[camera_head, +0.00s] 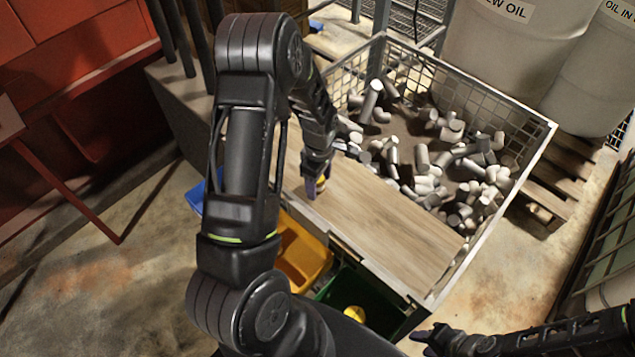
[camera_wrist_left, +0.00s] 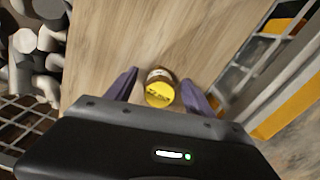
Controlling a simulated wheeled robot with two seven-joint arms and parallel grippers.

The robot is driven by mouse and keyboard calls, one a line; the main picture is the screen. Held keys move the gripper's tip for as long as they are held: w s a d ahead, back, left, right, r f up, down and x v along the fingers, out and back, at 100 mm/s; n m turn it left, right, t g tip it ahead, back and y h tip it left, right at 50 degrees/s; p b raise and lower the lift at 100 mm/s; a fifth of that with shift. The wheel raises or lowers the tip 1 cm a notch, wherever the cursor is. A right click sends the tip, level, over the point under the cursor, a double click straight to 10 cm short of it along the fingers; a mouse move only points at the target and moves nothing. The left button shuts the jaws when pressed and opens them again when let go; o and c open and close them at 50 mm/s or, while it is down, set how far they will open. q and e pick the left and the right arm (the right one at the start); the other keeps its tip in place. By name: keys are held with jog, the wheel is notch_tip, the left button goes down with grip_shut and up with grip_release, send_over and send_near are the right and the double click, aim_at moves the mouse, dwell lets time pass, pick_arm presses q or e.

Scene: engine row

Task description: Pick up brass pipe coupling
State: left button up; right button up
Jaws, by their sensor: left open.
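The brass pipe coupling (camera_wrist_left: 160,92) is a short cylinder with a bright yellow face, on the wooden board (camera_wrist_left: 130,30) in the left wrist view. It lies between the two purple fingers of my left gripper (camera_wrist_left: 160,94), which is open, with a small gap visible on the finger sides. In the head view my left gripper (camera_head: 318,185) reaches down to the board, and a bit of the coupling (camera_head: 321,184) shows yellow beside the fingers, mostly hidden. My right gripper (camera_head: 428,338) is low at the right, away from the board; its jaw state is unclear.
A wire-mesh crate (camera_head: 541,150) full of grey pipe pieces (camera_head: 440,165) surrounds the board. Yellow (camera_head: 302,256), green (camera_head: 385,310) and blue bins hang at its near side; the green one holds a yellow piece (camera_head: 355,313). Oil drums (camera_head: 520,50) stand behind.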

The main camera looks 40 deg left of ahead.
pick_arm(q)
grip_shut()
dwell(0.5)
